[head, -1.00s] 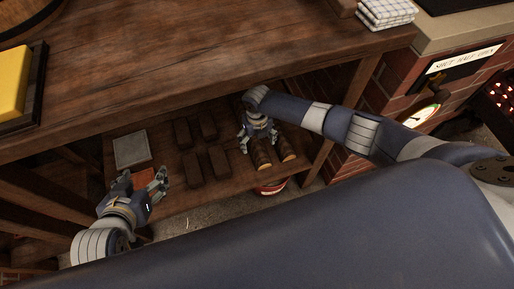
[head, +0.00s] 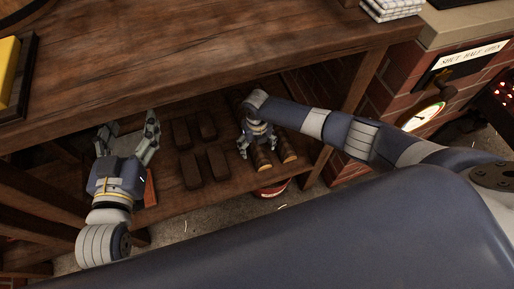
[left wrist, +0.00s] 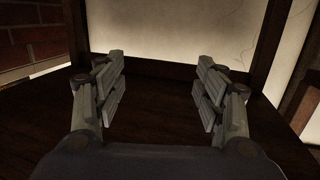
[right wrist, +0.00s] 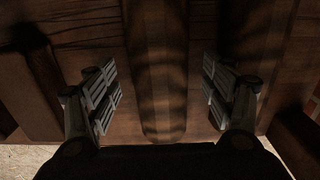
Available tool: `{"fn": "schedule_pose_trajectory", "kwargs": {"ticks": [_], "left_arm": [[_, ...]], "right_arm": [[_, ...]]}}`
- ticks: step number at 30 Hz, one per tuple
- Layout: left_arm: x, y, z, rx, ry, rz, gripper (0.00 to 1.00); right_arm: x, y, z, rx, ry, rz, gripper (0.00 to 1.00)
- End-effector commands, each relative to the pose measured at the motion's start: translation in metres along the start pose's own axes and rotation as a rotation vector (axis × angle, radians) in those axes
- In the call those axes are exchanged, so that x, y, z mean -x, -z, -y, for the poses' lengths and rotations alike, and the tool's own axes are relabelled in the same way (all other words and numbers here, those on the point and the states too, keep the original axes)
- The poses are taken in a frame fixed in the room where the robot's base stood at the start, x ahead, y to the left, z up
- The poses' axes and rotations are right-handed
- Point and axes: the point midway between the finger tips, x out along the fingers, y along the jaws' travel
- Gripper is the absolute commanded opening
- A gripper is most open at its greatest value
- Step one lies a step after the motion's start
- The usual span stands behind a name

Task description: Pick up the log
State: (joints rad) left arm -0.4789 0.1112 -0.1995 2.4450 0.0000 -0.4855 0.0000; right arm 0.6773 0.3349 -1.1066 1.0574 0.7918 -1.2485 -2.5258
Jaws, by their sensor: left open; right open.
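Two brown logs with pale cut ends lie side by side on the low shelf in the head view: a left log (head: 265,158) and a right log (head: 286,150). My right gripper (head: 257,148) is over the left log, with the fingers open. In the right wrist view, that log (right wrist: 160,80) runs between the open fingers of the gripper (right wrist: 160,98), with no finger seen closed on it. The other log (right wrist: 258,60) lies beyond the right finger. My left gripper (head: 128,130) is open and empty over the left part of the shelf; the left wrist view shows empty fingers (left wrist: 160,92).
Several dark brown blocks (head: 190,170) lie on the shelf (head: 225,185) left of the logs. A reddish flat item (head: 150,190) is partly hidden by my left gripper. The tabletop (head: 190,60) overhangs the shelf. A table leg (head: 350,95) and brick wall stand right.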

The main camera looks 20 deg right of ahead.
Motion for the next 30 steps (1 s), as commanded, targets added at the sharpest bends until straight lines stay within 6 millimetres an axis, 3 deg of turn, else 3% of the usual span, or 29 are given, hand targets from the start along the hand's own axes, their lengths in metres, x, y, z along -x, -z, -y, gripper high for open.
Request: {"fn": "schedule_pose_trajectory", "kwargs": {"ticks": [4, 11, 24, 30], "left_arm": [[0.0, 0.0, 0.0, 0.0, 0.0, 0.001, 0.64], [0.0, 0.0, 0.0, 0.0, 0.0, 0.002, 0.64], [0.0, -0.001, 0.0, 0.0, 0.0, 0.012, 0.64], [0.004, -0.02, 0.003, -0.001, 0.007, 0.105, 0.64]], "right_arm": [[0.0, 0.0, 0.0, 0.0, 0.0, 0.0, 0.73], [0.0, 0.0, 0.0, 0.0, 0.0, 0.0, 0.21], [0.001, 0.0, 0.0, 0.0, 0.0, 0.0, 0.21], [0.006, 0.0, 0.0, 0.0, 0.0, 0.0, 0.21]]}}
